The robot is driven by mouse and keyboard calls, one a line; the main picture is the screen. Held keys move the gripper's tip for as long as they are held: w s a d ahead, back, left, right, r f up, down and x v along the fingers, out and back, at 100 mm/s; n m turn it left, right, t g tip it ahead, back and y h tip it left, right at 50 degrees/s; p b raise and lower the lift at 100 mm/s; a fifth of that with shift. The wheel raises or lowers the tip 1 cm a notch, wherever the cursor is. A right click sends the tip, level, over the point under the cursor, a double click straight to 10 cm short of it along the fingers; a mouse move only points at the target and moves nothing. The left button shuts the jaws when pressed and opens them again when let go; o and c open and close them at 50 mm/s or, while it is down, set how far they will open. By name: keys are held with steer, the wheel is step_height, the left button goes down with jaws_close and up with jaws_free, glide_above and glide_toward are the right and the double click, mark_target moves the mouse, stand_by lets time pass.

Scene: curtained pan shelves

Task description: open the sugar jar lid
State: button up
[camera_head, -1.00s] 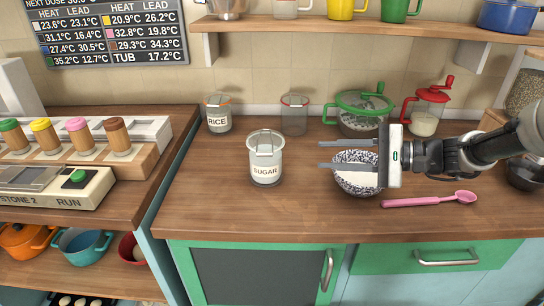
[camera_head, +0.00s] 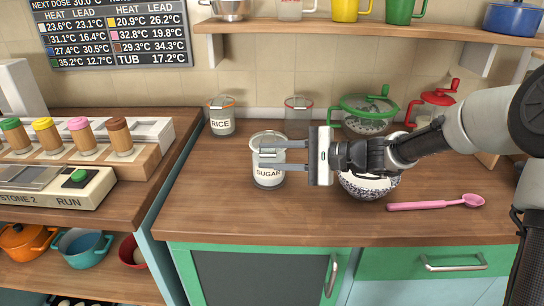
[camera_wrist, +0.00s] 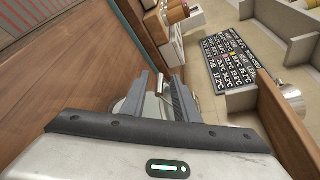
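The sugar jar (camera_head: 268,180) is a clear glass jar with a white SUGAR label, upright on the wooden counter. My gripper (camera_head: 262,157) lies level at its upper part, coming from the right, with its two fingers apart. In the head view the fingers overlap the jar's top and partly hide the lid. In the wrist view the jar (camera_wrist: 152,108) shows beyond the palm, and its lid handle (camera_wrist: 160,86) stands between the open fingers (camera_wrist: 160,82). I cannot tell whether a finger touches the handle.
A rice jar (camera_head: 221,121) and an empty glass jar (camera_head: 298,117) stand behind. A speckled bowl (camera_head: 370,189) sits under my wrist, with a pink spoon (camera_head: 435,204) to its right. The counter in front of the jar is clear.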

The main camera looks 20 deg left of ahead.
jaws_close()
steer(key=shift+r, duration=0.1)
